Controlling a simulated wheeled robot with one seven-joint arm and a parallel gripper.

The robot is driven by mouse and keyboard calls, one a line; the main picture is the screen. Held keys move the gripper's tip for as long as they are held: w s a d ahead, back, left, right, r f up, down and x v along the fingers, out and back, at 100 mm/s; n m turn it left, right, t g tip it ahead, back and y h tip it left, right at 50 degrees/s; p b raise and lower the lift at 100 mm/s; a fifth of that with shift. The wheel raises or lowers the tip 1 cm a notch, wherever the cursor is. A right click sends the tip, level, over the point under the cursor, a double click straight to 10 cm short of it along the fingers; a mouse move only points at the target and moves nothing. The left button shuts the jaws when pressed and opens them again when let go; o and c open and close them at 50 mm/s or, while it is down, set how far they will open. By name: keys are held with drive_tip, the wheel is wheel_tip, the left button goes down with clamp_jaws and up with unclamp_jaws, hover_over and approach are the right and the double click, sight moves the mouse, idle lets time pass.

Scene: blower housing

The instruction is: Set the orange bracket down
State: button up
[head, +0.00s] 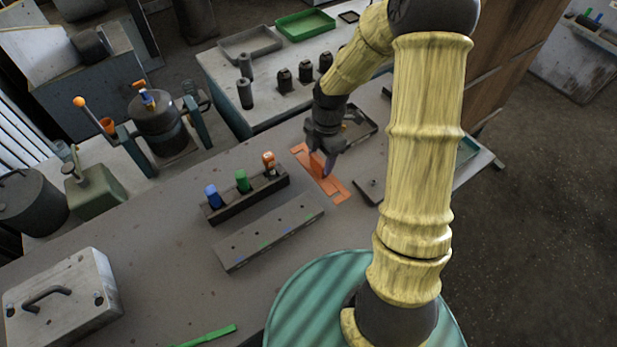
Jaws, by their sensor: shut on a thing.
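The orange bracket (335,189) is at the middle of the grey table (170,262), below my gripper. It shows as a long flat orange strip with an upright tab near its middle. My gripper (323,168) points down and is shut on the upright tab of the bracket. The fingers and wrist hide part of the bracket. I cannot tell whether its flat part touches the table top or hangs just above it.
Left of the bracket are a dark rack (247,196) with blue, green and orange-topped pieces and a long grey bar (268,236). A dark tray (360,127) lies behind my gripper, and a small dark plate (370,191) to the right. Front left stands a handled metal box (62,300).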

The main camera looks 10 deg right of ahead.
sight(320, 174)
wheel_tip(320, 174, down, 4)
drive_tip(key=shift+w+r, duration=0.1)
drive_tip(key=shift+f+p, duration=0.5)
drive_tip(key=shift+f, duration=1.35)
drive_tip(key=shift+f, duration=0.2)
drive_tip(key=o, duration=1.6)
drive_tip(key=shift+r, duration=0.1)
